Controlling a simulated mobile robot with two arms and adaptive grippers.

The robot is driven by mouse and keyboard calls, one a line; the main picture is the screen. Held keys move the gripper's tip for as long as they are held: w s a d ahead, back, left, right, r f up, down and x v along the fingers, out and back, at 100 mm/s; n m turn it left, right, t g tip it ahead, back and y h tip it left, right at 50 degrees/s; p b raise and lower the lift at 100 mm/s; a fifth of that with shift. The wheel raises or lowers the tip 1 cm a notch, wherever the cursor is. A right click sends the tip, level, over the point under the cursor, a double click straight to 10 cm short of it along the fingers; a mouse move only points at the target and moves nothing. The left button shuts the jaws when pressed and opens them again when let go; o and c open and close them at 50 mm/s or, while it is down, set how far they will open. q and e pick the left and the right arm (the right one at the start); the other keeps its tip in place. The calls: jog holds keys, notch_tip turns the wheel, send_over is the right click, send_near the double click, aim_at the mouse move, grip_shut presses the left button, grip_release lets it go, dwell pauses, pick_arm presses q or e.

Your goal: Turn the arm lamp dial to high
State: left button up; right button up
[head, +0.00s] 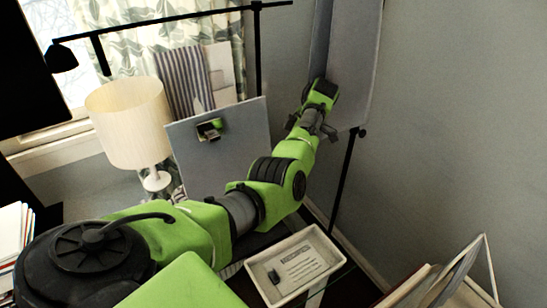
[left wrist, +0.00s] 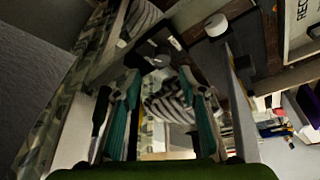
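A black arm lamp (head: 62,58) hangs at the top left of the head view, on a long thin black arm. I cannot make out a dial on it. A grey panel (head: 240,150) behind my arm carries a small greenish fitting with a dark knob-like part (head: 209,130); I cannot tell if this is the dial. My left arm reaches to the upper right, ending beside a tall grey board. In the left wrist view my left gripper (left wrist: 158,75) has its teal fingers apart, with nothing clearly held between them. Striped cloth (left wrist: 170,105) shows beyond them. My right gripper is not seen.
A table lamp with a cream shade (head: 130,120) stands left of the panel. A white tray (head: 333,262) lies below my arm. The tall grey board (head: 350,60) and a black pole (head: 345,180) stand near my left wrist. Books (head: 12,235) are at the left edge.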

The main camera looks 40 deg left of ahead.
pick_arm(q)
jog(key=shift+n, duration=0.3)
jog(key=x, duration=0.2)
jog(key=p+x, duration=0.1)
jog(key=x, duration=0.3)
jog(key=shift+s+a+f, duration=0.25)
jog(key=shift+s, duration=0.15)
jog(key=shift+s+a+f, duration=0.1)
jog(key=shift+f, duration=0.5)
jog(key=shift+p, duration=0.3)
grip_shut()
